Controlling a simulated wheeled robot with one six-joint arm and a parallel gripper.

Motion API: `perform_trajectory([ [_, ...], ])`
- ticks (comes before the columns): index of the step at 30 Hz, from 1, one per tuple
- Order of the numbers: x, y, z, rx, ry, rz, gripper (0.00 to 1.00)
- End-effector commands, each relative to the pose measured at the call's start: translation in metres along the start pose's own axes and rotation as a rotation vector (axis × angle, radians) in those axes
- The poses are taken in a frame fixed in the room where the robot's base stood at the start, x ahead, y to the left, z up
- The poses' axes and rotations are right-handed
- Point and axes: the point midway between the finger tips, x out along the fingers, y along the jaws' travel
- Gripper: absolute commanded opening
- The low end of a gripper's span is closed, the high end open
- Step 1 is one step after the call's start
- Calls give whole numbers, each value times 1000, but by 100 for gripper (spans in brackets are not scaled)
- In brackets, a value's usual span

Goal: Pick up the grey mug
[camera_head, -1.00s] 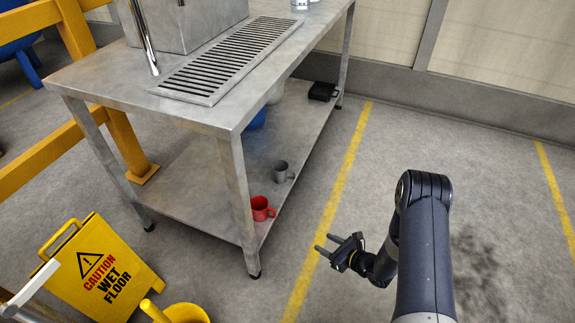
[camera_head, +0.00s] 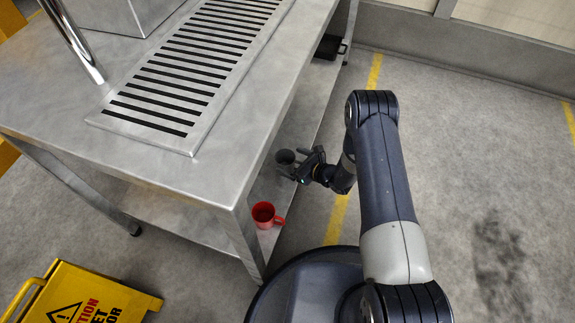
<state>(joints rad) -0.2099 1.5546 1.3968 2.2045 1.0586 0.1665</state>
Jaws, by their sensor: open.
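The grey mug (camera_head: 284,157) stands on the lower shelf of the metal table, near the shelf's right edge. My gripper (camera_head: 292,170) is open and right at the mug, reaching in from the right under the tabletop. The fingers overlap the mug in the picture. I cannot tell whether they touch it or pass on both sides of it. Part of the mug is hidden by the gripper.
A red mug (camera_head: 265,214) stands on the same shelf, nearer the front corner leg. The tabletop (camera_head: 110,150) with its drain grate (camera_head: 190,75) overhangs the shelf. A black object (camera_head: 328,47) lies at the shelf's far end.

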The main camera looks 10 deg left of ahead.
Motion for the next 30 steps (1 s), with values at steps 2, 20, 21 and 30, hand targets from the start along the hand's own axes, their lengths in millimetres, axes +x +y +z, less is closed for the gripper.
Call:
perform_trajectory([
  [2,16,0,-3,-4,-3,1,91],
  [20,32,0,0,-1,-1,-1,71],
  [21,32,0,0,-1,-1,-1,68],
  [30,32,0,0,-1,-1,-1,43],
])
